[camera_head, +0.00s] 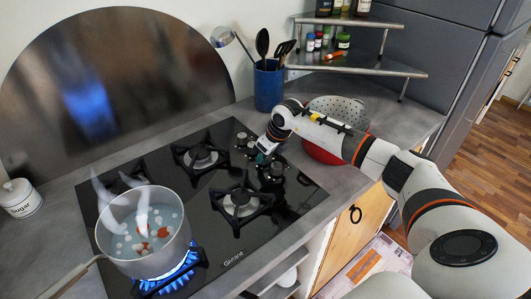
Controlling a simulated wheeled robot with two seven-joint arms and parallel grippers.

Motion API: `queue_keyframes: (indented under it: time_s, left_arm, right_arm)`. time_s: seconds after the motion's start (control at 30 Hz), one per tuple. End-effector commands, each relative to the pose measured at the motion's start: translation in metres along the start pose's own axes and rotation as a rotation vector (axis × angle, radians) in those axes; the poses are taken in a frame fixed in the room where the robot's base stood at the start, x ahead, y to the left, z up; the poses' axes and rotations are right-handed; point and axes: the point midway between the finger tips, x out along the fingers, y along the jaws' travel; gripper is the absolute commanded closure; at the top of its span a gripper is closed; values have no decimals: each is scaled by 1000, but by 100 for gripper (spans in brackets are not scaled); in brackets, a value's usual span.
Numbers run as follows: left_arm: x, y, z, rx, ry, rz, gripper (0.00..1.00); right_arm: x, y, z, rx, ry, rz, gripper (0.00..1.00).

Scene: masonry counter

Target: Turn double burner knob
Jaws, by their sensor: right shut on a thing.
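The black glass gas hob (262,226) is set in the grey counter. Its knobs (272,173) are clustered at its right side, some partly hidden by my gripper. My right gripper (263,156) reaches in from the right and is shut on a knob in this cluster. Which knob it holds is hard to tell, as the fingers cover it. A blue flame (172,275) burns under a pot (145,240) of water with pieces in it, at the front left burner. The other visible burners show no flame. My left gripper is not in view.
A blue utensil crock (269,88) stands behind the hob. A colander (345,106) and a red bowl (322,154) sit behind my right arm. A sugar jar (19,198) is at far left. The pot's handle (72,279) sticks out toward the front left.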

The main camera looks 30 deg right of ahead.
Motion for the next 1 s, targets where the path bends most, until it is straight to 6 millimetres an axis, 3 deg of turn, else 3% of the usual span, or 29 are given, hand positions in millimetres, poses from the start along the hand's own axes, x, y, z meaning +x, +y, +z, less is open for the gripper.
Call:
queue_keyframes:
  time_s: [1.0]
  left_arm:
    - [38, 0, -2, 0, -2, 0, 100]
  right_arm:
    - [2, -3, -2, 822, 2, 339, 91]
